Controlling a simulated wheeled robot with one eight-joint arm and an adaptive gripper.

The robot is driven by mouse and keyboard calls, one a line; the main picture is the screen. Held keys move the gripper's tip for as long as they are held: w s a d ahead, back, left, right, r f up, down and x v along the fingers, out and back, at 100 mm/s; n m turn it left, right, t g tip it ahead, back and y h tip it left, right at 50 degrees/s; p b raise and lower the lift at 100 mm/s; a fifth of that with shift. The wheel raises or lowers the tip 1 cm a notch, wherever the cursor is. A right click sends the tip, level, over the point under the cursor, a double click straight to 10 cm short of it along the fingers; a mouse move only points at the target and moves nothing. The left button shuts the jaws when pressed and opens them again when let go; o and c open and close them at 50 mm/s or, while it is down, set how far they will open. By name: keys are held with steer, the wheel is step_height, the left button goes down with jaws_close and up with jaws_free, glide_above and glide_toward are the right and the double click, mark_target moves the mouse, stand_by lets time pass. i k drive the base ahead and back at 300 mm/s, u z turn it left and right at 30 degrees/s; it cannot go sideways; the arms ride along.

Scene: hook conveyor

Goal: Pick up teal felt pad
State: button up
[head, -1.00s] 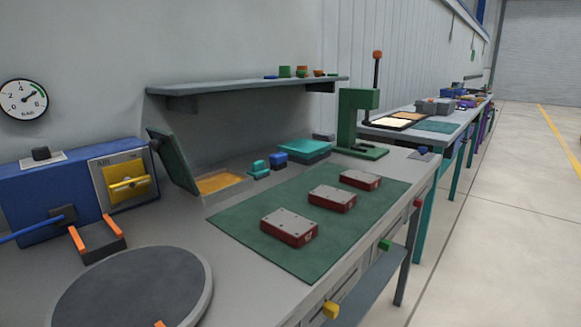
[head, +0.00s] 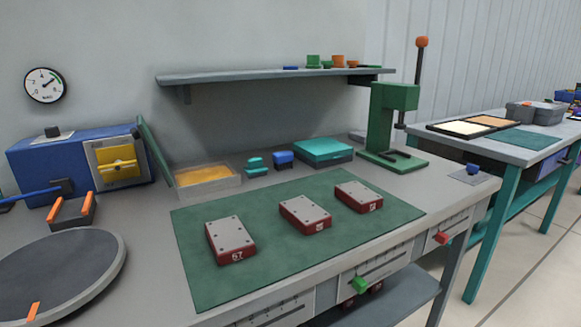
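Several teal things show in the head view, and I cannot tell for sure which is the felt pad. Two small teal pieces (head: 256,166) sit one behind the other on the bench, left of a small blue block. A shallow grey box with a flat teal top (head: 322,149) stands just to their right, behind the green mat. A flat teal sheet (head: 524,140) lies on the farther table at the right. My gripper is not in view.
Three red-sided, grey-topped blocks (head: 230,239) lie on the green mat (head: 195,275). A green press (head: 393,125) stands at the bench's right end. A shelf (head: 240,77) overhangs the back. A yellow-filled tray (head: 207,178) and a round dark disc (head: 55,275) are at left.

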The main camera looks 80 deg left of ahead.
mark_target(255, 168)
steer(key=i, duration=1.85)
steer(key=u, duration=4.25)
steer(key=i, duration=1.05)
